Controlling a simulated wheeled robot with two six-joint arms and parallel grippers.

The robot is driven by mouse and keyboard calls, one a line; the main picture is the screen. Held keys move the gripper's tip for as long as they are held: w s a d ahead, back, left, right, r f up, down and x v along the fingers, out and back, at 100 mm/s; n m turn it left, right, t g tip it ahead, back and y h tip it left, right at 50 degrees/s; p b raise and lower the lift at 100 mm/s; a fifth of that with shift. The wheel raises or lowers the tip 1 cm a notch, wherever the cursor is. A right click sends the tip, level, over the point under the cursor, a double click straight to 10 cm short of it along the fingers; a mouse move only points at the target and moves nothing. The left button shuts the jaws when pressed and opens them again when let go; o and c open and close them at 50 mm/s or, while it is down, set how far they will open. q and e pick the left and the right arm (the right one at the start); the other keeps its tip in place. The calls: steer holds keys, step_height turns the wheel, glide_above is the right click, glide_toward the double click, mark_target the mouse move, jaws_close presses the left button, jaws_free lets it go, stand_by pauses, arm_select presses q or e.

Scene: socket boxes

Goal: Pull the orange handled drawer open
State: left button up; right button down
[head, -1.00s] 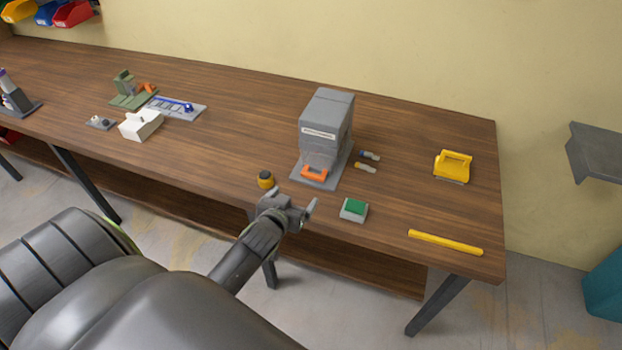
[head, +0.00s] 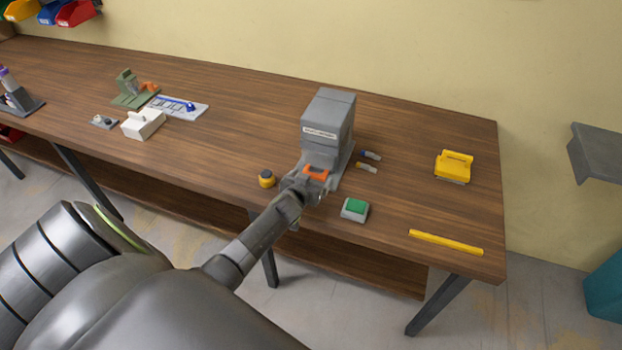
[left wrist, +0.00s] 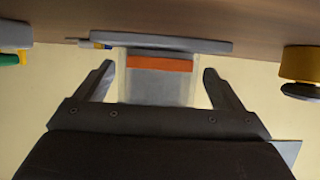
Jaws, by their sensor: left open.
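The orange handle (head: 316,173) is on the low front of a grey box (head: 326,120) that stands on a grey base plate near the table's front edge. My left gripper (head: 311,182) is right in front of the handle. In the left wrist view the left gripper (left wrist: 158,82) is open, with one finger on each side of the orange handle (left wrist: 160,64) and visible gaps between. The drawer front shows as a pale, see-through shape around the handle. I cannot tell how far the drawer sits in or out. My right gripper is not in view.
A yellow-and-black knob (head: 266,179) stands just left of my gripper, and a green-topped block (head: 354,209) is to its right. Two small plugs (head: 367,161) lie beside the box. A yellow bar (head: 446,242) and yellow bracket (head: 454,166) are further right.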

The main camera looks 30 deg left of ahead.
arm_select(q)
steer(key=shift+w, duration=0.25)
